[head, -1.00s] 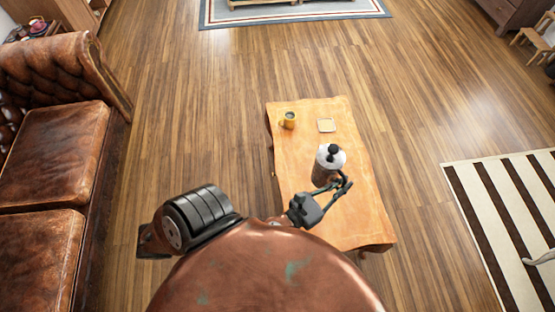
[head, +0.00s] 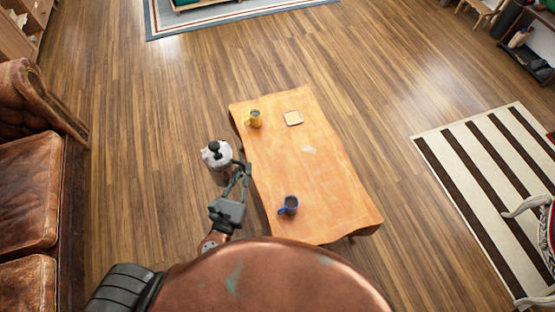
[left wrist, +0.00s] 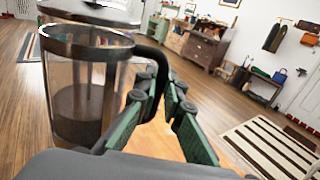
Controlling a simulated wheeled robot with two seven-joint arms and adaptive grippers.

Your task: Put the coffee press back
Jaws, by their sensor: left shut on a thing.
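The coffee press (head: 217,162) has a silvery lid with a black knob. My left gripper (head: 243,170) is shut on it and holds it up, just off the left edge of the wooden coffee table (head: 335,180) in the head view. In the left wrist view the coffee press (left wrist: 82,95) is a glass cylinder with dark contents, roughly upright, and its black handle lies at the fingers of the gripper (left wrist: 172,85). My right gripper is in neither view.
A brown leather sofa (head: 25,210) is at left, a striped rug (head: 480,170) at right, with open wooden floor between.

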